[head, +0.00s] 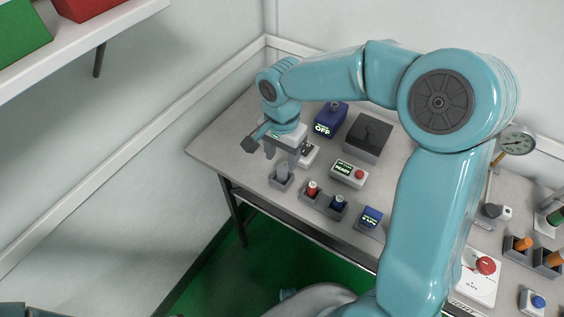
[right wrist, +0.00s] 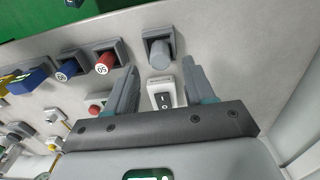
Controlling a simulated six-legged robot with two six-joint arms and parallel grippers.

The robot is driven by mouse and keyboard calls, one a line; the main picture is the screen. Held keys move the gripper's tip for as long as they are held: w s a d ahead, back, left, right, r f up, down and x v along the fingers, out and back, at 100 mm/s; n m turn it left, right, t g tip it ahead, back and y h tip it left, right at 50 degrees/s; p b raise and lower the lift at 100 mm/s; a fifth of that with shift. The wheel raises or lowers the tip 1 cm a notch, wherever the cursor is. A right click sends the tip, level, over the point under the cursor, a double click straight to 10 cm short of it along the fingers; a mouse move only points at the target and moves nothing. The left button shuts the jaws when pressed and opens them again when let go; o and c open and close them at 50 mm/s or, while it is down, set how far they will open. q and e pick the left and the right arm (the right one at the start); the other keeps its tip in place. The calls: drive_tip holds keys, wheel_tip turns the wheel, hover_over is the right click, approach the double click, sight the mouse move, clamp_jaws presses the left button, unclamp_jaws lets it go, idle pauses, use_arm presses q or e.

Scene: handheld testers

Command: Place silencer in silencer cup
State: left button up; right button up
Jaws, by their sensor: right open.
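The silencer (head: 282,171) is a plain grey cylinder standing in a square grey cup (head: 280,183) at the table's front-left edge. The right wrist view also shows the silencer (right wrist: 160,56) with its cup (right wrist: 158,34) around its far end. My right gripper (head: 281,155) is open and empty, just above and behind the silencer. In the right wrist view its two fingers (right wrist: 160,68) point toward the cup, one on each side of the silencer's line, with no visible contact. How deep the silencer sits is hard to tell. My left gripper is not seen.
A white rocker switch box (right wrist: 164,91) lies between the fingers in the wrist view. To the right are a double holder with a red tester (head: 312,187) and a blue tester (head: 338,201), and a READY box (head: 349,172). A blue OFF box (head: 330,117) stands behind.

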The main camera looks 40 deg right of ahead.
sight(283, 167)
wheel_tip(283, 167, up, 8)
drive_tip(key=shift+f+p, duration=0.2)
drive_tip(key=shift+p, duration=0.2)
drive_tip(key=shift+s, duration=0.15)
